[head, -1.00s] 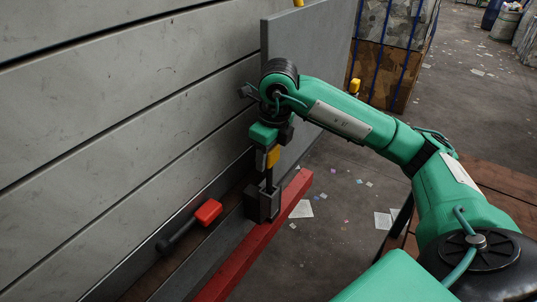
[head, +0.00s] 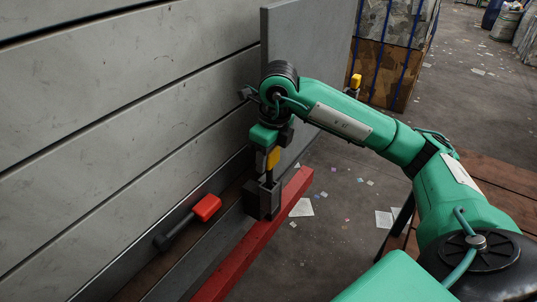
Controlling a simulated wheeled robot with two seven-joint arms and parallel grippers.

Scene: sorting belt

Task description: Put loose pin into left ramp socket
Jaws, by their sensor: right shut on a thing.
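My right gripper (head: 267,165) points down at the lower end of the grey panel and is shut on the loose pin. The pin's yellow head (head: 273,158) shows at the fingers. Its dark shaft (head: 269,181) runs down to the dark block-shaped socket (head: 262,199) beside the red beam. The shaft's lower end is hidden in or behind the socket, and I cannot tell how deep it sits. My left gripper is not in view.
A red-headed dark handle (head: 206,208) lies left of the socket by the slatted grey wall (head: 120,120). The red beam (head: 250,246) runs below. A grey panel (head: 305,60) stands behind my right arm. Another yellow piece (head: 355,82) shows at its far edge.

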